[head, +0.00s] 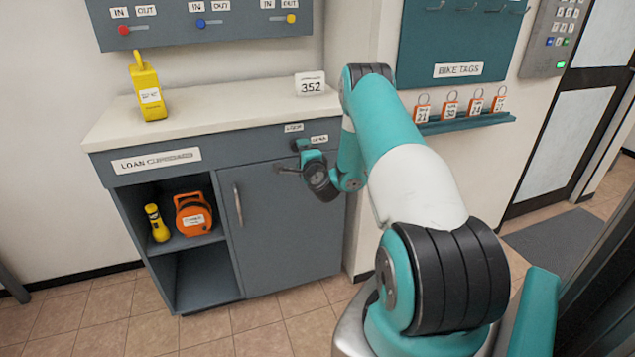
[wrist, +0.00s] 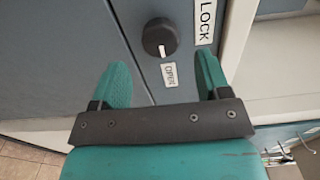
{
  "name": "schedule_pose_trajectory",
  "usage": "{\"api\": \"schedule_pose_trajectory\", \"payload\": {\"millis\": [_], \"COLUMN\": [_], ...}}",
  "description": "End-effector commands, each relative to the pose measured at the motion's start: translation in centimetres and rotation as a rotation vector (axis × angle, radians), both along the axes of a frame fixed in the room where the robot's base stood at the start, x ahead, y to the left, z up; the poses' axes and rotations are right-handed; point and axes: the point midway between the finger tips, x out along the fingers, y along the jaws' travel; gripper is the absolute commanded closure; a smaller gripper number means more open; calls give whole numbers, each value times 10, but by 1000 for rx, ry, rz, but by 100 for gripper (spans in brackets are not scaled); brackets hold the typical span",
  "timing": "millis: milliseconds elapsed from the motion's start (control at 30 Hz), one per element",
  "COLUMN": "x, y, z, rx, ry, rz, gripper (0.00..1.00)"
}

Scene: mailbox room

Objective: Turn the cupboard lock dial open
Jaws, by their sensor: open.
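The cupboard lock dial (wrist: 161,37) is a round black knob with a white pointer mark, seen in the wrist view. Its mark points down in that picture, toward the OPEN label (wrist: 169,75). The LOCK label (wrist: 205,20) is to the right of the dial. My gripper (wrist: 162,60) is open, with one teal finger on each side below the dial in the picture. I see no finger touching the dial. In the head view my gripper (head: 300,158) is at the upper right of the grey cupboard (head: 283,235), and I cannot make out the dial clearly there.
The cupboard door has a vertical handle (head: 238,205) and is shut. Open shelves on the left hold a yellow torch (head: 156,223) and an orange case (head: 193,214). A yellow tagged object (head: 147,88) and a 352 sign (head: 310,84) stand on the countertop (head: 215,105).

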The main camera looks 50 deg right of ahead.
Motion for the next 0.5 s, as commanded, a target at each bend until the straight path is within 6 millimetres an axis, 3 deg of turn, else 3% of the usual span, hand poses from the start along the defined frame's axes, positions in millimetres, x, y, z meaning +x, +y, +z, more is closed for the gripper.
{"api": "schedule_pose_trajectory", "payload": {"millis": [33,500], "x": [-5,-46], "y": [2,25], "z": [-7,-6], "rx": [3,-4], "ry": [-1,-5], "rz": [-2,-6], "gripper": [30,30]}}
